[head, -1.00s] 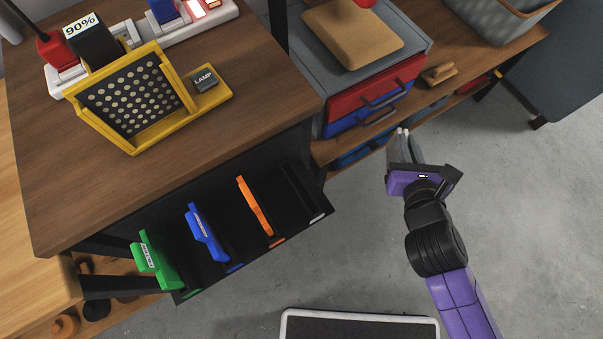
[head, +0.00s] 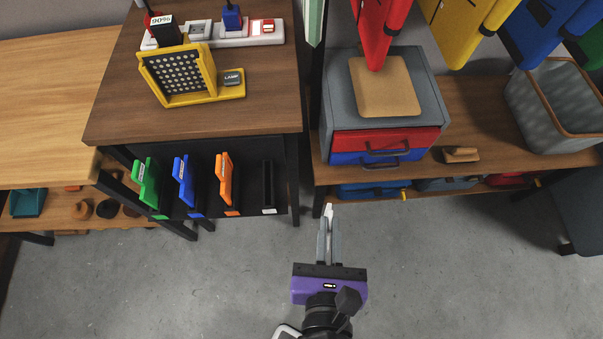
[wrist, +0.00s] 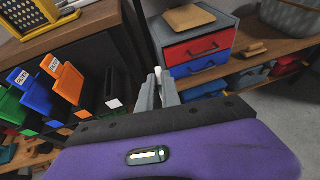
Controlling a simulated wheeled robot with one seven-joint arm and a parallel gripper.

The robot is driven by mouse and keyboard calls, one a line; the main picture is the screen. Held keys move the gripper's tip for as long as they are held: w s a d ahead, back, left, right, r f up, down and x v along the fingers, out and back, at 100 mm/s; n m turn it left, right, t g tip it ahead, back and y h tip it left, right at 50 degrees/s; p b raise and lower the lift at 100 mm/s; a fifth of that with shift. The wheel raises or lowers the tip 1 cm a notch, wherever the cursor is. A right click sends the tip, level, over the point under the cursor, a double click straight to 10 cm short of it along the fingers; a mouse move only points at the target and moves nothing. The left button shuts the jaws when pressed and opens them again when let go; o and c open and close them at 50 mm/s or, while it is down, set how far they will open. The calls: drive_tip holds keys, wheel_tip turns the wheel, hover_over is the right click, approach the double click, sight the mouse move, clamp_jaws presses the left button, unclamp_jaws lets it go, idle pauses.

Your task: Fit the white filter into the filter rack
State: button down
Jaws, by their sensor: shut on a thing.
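The black filter rack (head: 248,203) hangs under the dark wooden table, with green (head: 149,184), blue (head: 184,180) and orange (head: 226,180) filters in its slots. The rightmost slot (head: 268,182) is empty and has a white mark at its lower end. My gripper (head: 328,218), with grey fingers, is in front of and to the right of the rack. It is shut on a small white thing, seemingly the white filter (head: 329,209), of which only a bit shows at the fingertips. The white bit also shows in the wrist view (wrist: 158,72), with the rack (wrist: 112,78) to its left.
A yellow stand with a perforated panel (head: 180,72) and a white power strip (head: 240,38) are on the table above the rack. A table leg (head: 293,180) stands between rack and gripper. A grey cabinet with red and blue drawers (head: 380,140) is behind. Floor in front is clear.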

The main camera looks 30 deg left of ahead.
drive_tip(key=s+a+r+n+g+y+p, duration=0.15)
drive_tip(key=s+a+r+p, duration=0.35)
drive_tip(key=s+r, duration=0.6)
drive_tip(key=w+a+b, duration=0.1)
drive_tip(key=w+a, duration=0.9)
drive_tip(key=w, duration=0.4)
wheel_tip(320, 180, down, 7)
drive_tip(key=b, duration=0.2)
drive_tip(key=shift+w+a+y, duration=0.25)
drive_tip(key=shift+y, duration=0.1)
drive_tip(key=shift+f+n, duration=0.15)
drive_tip(key=shift+n, duration=0.1)
drive_tip(key=c, duration=1.5)
unclamp_jaws()
drive_tip(key=shift+f, duration=0.1)
drive_tip(key=shift+c, duration=0.2)
